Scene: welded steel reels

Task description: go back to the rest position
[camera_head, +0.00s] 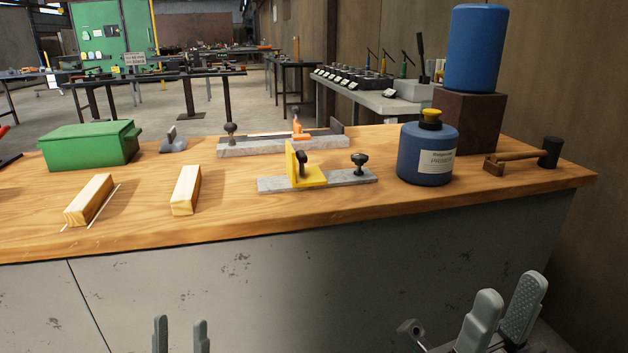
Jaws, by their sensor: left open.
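My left gripper (180,334) shows only its two grey fingertips at the bottom edge, left of the middle. They stand apart with nothing between them, in front of the bench's grey front panel and below the worktop. My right gripper (507,298) is at the bottom right, also in front of the panel and below the worktop edge. Its two ribbed grey fingers stand apart and I see nothing between them. Both grippers are clear of the objects on the bench. The rest of both arms is mostly out of view.
The wooden bench (330,214) carries two wood blocks (90,200), a green box (88,146), a yellow angle bracket on a metal plate (310,179), a blue bottle (427,160) and a mallet (530,155). A brown wall closes off the right.

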